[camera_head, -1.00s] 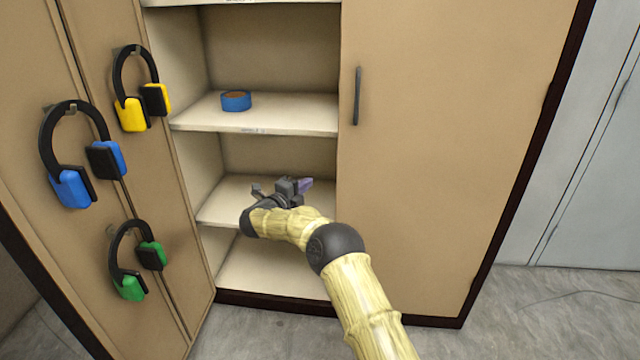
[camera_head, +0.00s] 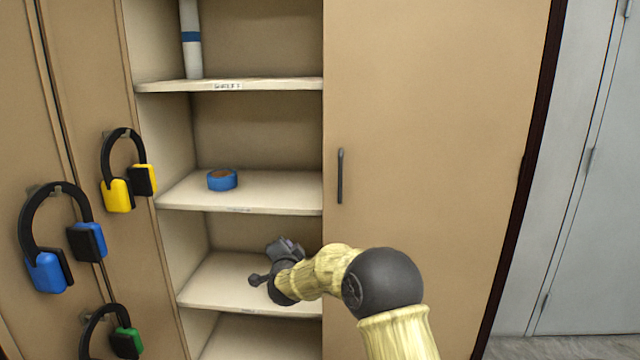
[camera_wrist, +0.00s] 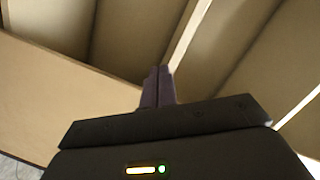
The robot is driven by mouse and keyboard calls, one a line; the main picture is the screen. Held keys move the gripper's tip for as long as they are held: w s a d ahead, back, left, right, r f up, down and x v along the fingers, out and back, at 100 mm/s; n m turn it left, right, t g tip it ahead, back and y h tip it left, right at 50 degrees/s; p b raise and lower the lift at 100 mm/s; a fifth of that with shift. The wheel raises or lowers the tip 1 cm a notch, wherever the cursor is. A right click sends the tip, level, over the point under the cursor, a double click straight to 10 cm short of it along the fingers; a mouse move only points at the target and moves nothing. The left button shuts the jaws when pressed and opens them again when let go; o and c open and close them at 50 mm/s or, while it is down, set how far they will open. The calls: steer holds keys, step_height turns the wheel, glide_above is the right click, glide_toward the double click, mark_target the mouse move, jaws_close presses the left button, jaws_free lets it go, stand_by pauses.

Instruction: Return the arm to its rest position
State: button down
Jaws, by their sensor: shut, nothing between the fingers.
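My gripper (camera_head: 284,248) is at the front of the open cabinet, in front of the lower shelf (camera_head: 225,285). In the head view its fingers are partly hidden by my wrist. In the wrist view its two dark fingers (camera_wrist: 158,88) are together with nothing between them. The fingers point toward pale shelf boards and cabinet walls. My arm, in a yellowish sleeve with a dark elbow, reaches from the lower right of the head view to the opening.
A blue tape roll (camera_head: 222,180) lies on the middle shelf (camera_head: 270,190). A white tube with a blue band (camera_head: 192,45) stands on the shelf above. Blue (camera_head: 47,272), yellow (camera_head: 118,195) and green (camera_head: 125,342) earmuffs hang on the open left door. The right door (camera_head: 430,130) is shut.

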steer(key=s+d+f+n+g, duration=0.3)
steer(key=s+d+g, duration=0.35)
steer(key=s, duration=0.75)
steer(key=s+d+f+n+g+h, duration=0.1)
steer(key=s+d+f+n+g, duration=0.25)
steer(key=s+d, duration=0.85)
steer(key=s+d+f+n+g, duration=0.35)
steer(key=s+d, duration=0.25)
steer(key=s, duration=1)
step_height(320, 180, up, 28)
steer(key=p, duration=2.8)
steer(key=shift+w+a, duration=0.2)
steer(key=shift+w, duration=0.1)
